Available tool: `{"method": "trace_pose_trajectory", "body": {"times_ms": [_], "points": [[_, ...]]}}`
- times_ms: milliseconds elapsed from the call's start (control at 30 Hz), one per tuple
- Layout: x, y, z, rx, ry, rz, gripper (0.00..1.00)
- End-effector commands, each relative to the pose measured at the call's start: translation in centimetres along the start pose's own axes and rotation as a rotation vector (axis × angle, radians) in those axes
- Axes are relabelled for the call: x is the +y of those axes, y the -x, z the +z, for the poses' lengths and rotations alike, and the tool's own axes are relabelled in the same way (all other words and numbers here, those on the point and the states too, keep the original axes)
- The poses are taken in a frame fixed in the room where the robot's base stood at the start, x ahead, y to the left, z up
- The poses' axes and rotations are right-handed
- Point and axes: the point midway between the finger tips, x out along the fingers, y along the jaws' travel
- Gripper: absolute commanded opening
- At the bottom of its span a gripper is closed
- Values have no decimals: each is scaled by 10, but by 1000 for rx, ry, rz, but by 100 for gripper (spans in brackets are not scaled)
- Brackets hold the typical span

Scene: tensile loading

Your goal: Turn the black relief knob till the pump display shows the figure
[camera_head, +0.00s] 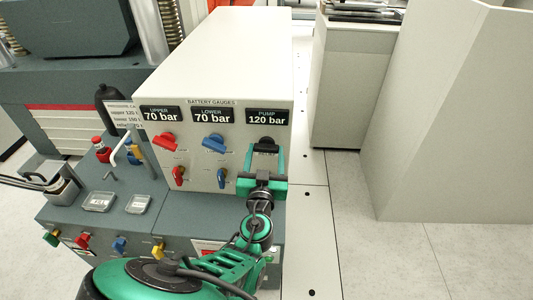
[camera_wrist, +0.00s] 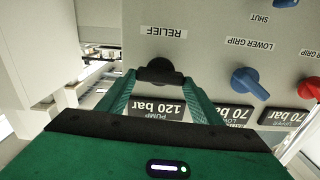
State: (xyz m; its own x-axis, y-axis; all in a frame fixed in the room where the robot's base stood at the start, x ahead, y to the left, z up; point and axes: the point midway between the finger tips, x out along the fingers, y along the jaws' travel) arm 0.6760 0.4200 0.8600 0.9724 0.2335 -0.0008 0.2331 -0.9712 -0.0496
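The black relief knob (camera_wrist: 159,71) is on the light panel beside the upside-down RELIEF label in the wrist view. In the head view the knob (camera_head: 265,146) shows just above my gripper. The green fingers of my gripper (camera_wrist: 160,77) stand at the two ends of the knob's bar and appear closed on it, with no clear gap. The pump display (camera_head: 267,117) reads 120 bar; it also shows upside down between my fingers in the wrist view (camera_wrist: 166,106).
The upper (camera_head: 161,115) and lower (camera_head: 213,115) displays both read 70 bar. Red (camera_head: 163,142) and blue (camera_head: 214,143) knobs sit left of my gripper, with smaller valves below. A placard (camera_head: 121,115), partly hidden, stands further left. Floor is clear at the right.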

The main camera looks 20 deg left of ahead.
Motion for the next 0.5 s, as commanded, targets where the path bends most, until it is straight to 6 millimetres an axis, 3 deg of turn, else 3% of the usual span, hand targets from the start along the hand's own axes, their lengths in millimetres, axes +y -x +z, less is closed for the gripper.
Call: {"method": "trace_pose_trajectory", "body": {"times_ms": [33, 100, 500], "points": [[1, 0, 0, 0, 0, 1, 47], [0, 0, 0, 0, 0, 1, 37], [1, 0, 0, -1, 67, 3, 37]]}}
